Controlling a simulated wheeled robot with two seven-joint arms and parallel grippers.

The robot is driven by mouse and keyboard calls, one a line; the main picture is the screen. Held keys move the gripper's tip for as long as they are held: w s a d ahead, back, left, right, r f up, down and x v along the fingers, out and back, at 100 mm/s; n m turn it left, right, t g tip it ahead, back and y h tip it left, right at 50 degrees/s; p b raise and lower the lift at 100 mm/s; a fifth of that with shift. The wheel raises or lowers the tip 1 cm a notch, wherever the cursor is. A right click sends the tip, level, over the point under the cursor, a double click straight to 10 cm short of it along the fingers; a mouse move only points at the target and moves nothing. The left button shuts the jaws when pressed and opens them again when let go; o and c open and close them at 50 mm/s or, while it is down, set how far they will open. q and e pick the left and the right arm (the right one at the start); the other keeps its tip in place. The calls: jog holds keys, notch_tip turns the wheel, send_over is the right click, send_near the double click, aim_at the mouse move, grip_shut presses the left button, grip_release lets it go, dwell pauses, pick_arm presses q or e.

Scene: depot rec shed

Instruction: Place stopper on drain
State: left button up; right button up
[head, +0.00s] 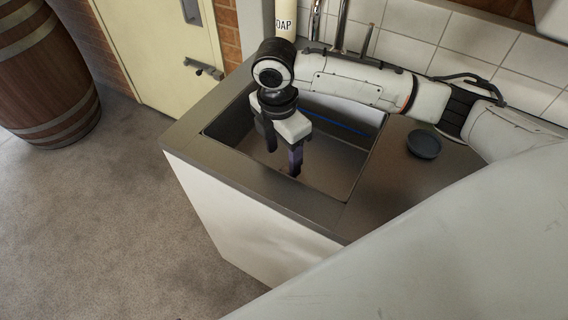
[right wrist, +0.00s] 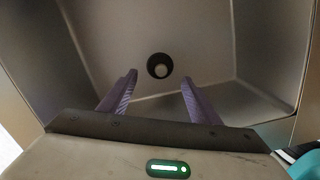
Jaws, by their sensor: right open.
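The drain (right wrist: 160,66) is a dark round hole with a paler centre in the sink floor, seen in the right wrist view just beyond my fingertips. In the head view the drain is hidden. A dark grey, round, shallow piece that looks like the stopper (head: 423,144) lies on the counter right of the sink (head: 335,178). My right gripper (head: 283,161) points down into the sink. In the right wrist view its two purple fingers (right wrist: 159,82) are apart with nothing between them. The gripper is away from the dark round piece. My left gripper is not in view.
The sink's walls surround my right fingers. A soap bottle (head: 286,18) and metal taps (head: 340,25) stand behind the sink by the tiled wall (head: 480,45). A blue strip (head: 340,127) shows inside the sink. A barrel (head: 45,75) stands far left on open floor.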

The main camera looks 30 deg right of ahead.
jog(key=r, duration=0.5)
jog(key=shift+s+a+r, duration=0.1)
jog(key=shift+a+r, duration=0.1)
jog(key=shift+r, duration=0.05)
dwell(1.0)
